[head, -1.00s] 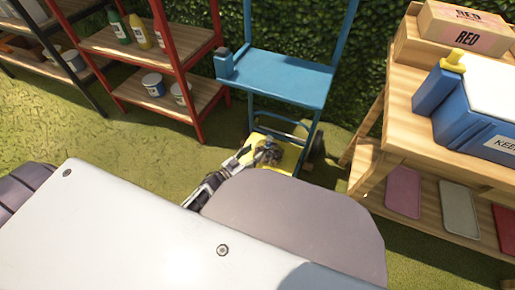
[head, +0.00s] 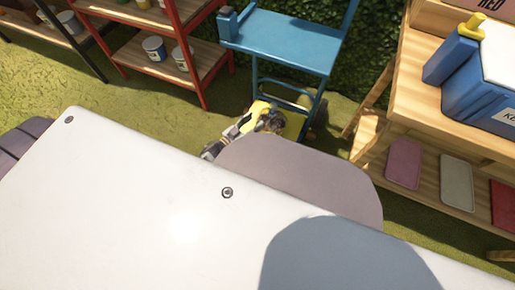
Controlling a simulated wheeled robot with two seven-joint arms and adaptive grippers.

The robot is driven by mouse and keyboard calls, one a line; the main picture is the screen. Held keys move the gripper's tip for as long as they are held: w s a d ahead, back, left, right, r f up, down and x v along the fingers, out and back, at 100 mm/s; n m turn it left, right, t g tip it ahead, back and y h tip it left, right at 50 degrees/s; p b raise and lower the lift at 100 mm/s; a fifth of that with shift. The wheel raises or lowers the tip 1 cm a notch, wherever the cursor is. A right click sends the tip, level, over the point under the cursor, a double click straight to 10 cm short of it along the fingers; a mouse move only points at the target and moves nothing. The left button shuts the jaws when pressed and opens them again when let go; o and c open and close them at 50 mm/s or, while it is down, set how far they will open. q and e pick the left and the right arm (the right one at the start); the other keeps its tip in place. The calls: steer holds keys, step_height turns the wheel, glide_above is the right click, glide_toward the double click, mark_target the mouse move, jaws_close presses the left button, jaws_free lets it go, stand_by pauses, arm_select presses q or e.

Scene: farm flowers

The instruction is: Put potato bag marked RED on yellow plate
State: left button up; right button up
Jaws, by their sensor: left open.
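A yellow flat surface (head: 295,122), perhaps the yellow plate, shows low at the foot of a blue stand. My left gripper (head: 268,118) is over its left part, open, small and partly hidden by my own body; I cannot tell whether it touches the surface. No potato bag can be made out in the gripper or on the visible yellow part. A tan and pink box-like package marked RED (head: 490,4) is cut off at the top right, on the wooden rack. My right gripper is not in view.
The blue stand (head: 280,40) rises behind the yellow surface. A red-framed shelf (head: 200,80) with cans is left of it. At right, a wooden rack (head: 425,115) holds a blue container (head: 480,90) and coloured trays (head: 404,164). Grass lies between.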

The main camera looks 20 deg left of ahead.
arm_select(q)
steer(key=s+d+r+n+g+y, duration=0.1)
steer(key=s+d+g, duration=0.4)
steer(key=s, duration=0.4)
steer(key=s+d+r+n+g+y, duration=0.1)
steer(key=s+d+g, duration=0.4)
steer(key=s, duration=0.5)
steer(key=shift+d+r+n, duration=0.4)
steer(key=shift+d, duration=0.2)
steer(key=shift+s, duration=0.1)
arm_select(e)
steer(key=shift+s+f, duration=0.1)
arm_select(q)
steer(key=shift+a+f+p, duration=0.15)
steer(key=shift+p, duration=0.25)
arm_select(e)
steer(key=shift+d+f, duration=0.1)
